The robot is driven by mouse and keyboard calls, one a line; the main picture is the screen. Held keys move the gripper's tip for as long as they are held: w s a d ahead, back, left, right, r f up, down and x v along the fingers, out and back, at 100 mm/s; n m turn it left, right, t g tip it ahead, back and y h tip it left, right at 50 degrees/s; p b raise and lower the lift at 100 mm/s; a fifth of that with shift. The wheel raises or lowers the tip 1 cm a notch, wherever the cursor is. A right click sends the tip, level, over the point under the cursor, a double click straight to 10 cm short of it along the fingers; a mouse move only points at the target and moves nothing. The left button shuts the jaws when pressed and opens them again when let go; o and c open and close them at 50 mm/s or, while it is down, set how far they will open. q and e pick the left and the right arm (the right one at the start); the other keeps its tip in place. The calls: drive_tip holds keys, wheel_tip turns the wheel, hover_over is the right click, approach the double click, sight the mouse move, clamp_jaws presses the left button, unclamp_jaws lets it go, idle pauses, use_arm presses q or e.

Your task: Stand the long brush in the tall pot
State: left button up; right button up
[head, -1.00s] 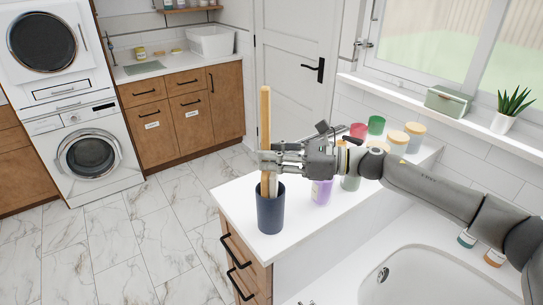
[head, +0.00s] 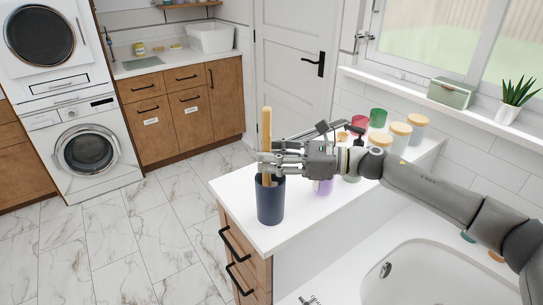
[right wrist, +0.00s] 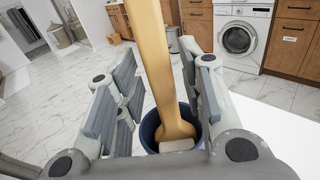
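The long brush (head: 266,130) is a pale wooden stick standing nearly upright in the tall pot (head: 271,205), a dark blue cylinder on the white counter. In the right wrist view its handle (right wrist: 157,60) rises between my fingers, and its wide end with a whitish block sits inside the pot's rim (right wrist: 150,128). My right gripper (head: 267,164) is around the handle just above the pot. Its fingers (right wrist: 158,100) are spread, with gaps on both sides of the handle. The pot's floor is hidden. My left gripper is out of view.
A purple jar (head: 323,186) stands right of the pot, partly behind my gripper. Several lidded jars (head: 400,136), a red cup (head: 360,122) and a green cup (head: 378,117) stand farther back. The counter's left edge is near the pot.

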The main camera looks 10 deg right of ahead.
drive_tip(key=shift+o, duration=0.2)
drive_tip(key=shift+d, duration=0.25)
drive_tip(key=v, duration=1.1)
drive_tip(key=shift+s+d, duration=0.2)
drive_tip(key=shift+d, duration=0.05)
drive_tip(key=shift+a+f, duration=0.1)
